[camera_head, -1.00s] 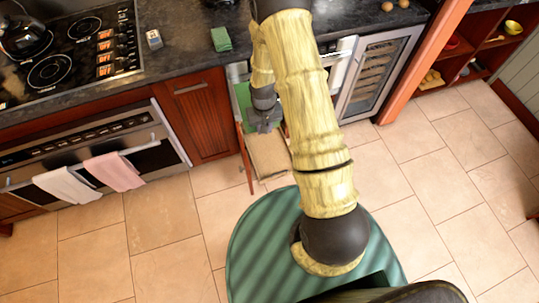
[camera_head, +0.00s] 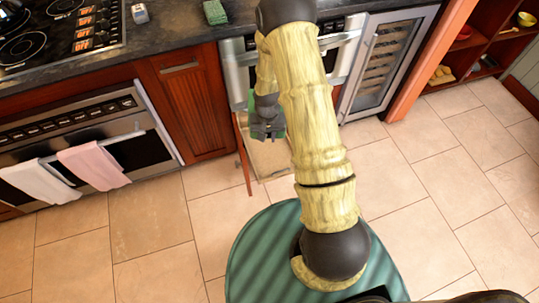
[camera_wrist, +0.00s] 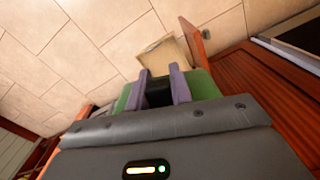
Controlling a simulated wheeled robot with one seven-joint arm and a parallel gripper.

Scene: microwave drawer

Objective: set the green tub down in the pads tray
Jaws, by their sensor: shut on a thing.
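My gripper (camera_wrist: 160,88) is shut on the green tub (camera_wrist: 203,84), whose green sides show on both sides of the fingers in the wrist view. In the head view my gripper (camera_head: 266,130) hangs over the pulled-out drawer, with a strip of the green tub (camera_head: 281,101) behind it. The open drawer (camera_head: 271,160) has a pale tan floor and a reddish wood side. In the wrist view the drawer floor (camera_wrist: 172,53) lies beyond the fingertips. The gripper and tub hide its rear part. I cannot tell any separate pads tray inside it.
A wood cabinet (camera_head: 190,105) and an oven with towels (camera_head: 93,162) stand left of the drawer. A glass-fronted cooler (camera_head: 386,62) stands to the right. A green sponge (camera_head: 214,12) lies on the dark counter (camera_head: 175,30). The tiled floor in front is clear.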

